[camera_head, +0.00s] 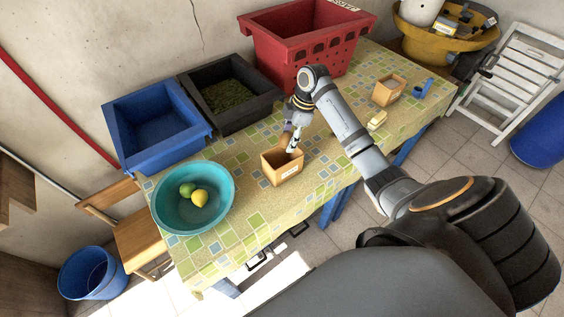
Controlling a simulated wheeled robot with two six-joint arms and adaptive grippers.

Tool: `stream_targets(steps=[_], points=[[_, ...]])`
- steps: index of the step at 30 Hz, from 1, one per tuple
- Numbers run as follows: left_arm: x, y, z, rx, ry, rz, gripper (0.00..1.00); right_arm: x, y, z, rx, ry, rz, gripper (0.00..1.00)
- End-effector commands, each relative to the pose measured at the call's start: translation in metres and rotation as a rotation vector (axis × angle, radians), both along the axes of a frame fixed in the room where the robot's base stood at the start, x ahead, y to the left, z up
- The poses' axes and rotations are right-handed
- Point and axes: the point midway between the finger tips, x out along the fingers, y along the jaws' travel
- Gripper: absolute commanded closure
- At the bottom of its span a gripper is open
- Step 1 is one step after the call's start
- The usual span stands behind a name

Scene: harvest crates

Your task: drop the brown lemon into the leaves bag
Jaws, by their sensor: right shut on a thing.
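My right gripper (292,140) reaches in over the table and points down, just above a small open brown paper bag (283,170). It is shut on a small brown thing, which fits the brown lemon (285,139); fingers partly hide it. The bag has a pale label too small to read, so I cannot tell whether it is the leaves bag. A similar open bag (388,91) stands farther right. My left gripper is not in view.
A turquoise bowl (165,215) holds a green and a yellow fruit. Behind stand a blue crate (160,150), a black crate (270,93) with green leafy matter and a red crate (290,70). A pale yellow block (377,120) and a blue object (423,88) lie right.

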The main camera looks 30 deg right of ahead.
Motion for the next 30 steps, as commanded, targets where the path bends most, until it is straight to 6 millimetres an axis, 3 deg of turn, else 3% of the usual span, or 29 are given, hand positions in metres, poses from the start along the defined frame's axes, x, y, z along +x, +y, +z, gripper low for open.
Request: stream_targets(steps=[6,7,12,23,30], points=[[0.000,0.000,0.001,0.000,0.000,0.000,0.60,0.000,0.000,0.001,0.000,-0.001,0.000,0.84],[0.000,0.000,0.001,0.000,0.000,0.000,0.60,0.000,0.000,0.001,0.000,-0.001,0.000,0.46],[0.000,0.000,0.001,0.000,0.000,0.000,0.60,0.000,0.000,0.001,0.000,-0.001,0.000,0.24],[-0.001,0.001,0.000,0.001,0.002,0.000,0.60,0.000,-0.002,0.005,-0.001,-0.002,-0.001,0.24],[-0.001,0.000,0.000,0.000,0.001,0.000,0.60,-0.003,-0.014,0.047,-0.004,-0.004,0.000,0.24]])
